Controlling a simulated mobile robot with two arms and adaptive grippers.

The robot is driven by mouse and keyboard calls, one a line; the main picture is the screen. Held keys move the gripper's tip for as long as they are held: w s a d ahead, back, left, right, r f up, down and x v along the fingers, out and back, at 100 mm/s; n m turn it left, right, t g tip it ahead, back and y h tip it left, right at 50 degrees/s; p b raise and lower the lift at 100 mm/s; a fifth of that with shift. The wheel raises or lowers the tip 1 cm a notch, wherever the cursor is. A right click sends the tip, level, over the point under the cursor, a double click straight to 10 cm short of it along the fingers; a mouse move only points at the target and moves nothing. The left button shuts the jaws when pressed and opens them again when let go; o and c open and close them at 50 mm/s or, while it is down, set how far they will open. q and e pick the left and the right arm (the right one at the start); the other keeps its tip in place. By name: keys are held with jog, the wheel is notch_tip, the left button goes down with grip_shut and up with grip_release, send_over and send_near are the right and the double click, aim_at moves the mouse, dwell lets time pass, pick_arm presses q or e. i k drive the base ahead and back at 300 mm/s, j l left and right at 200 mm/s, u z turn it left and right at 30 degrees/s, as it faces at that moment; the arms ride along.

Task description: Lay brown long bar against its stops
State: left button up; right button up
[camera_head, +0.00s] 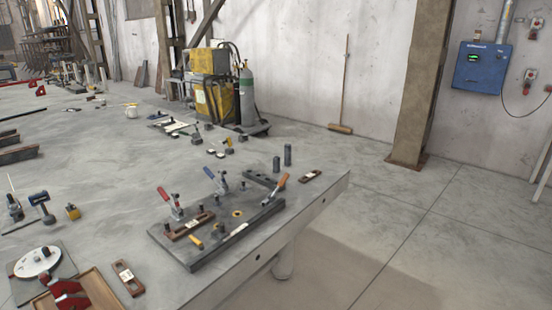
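A dark fixture plate (215,250) lies on the grey table at centre right. A brown bar (190,226) with a pale label lies on its left part, beside a red-handled clamp (172,206). I cannot tell whether it touches any stops. A long dark bar (262,220) with a white label runs along the plate's right side. Two shorter brown pieces lie off the plate, one at the front left (128,278) and one at the back right (311,175). Neither of my grippers is in view.
A blue-handled clamp (216,182) and an orange-handled clamp (276,188) stand on the fixture. Two dark cylinders (282,160) stand behind it. A round white dial (38,262) and a wooden tray (92,287) are at front left.

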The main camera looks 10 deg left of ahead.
aim_at(188, 227)
jog(key=i+u, duration=0.2)
jog(key=u, duration=0.2)
jog(key=i+l+u, duration=0.15)
jog(key=u, duration=0.2)
jog(key=i+l+u, duration=0.15)
jog(key=u, duration=0.25)
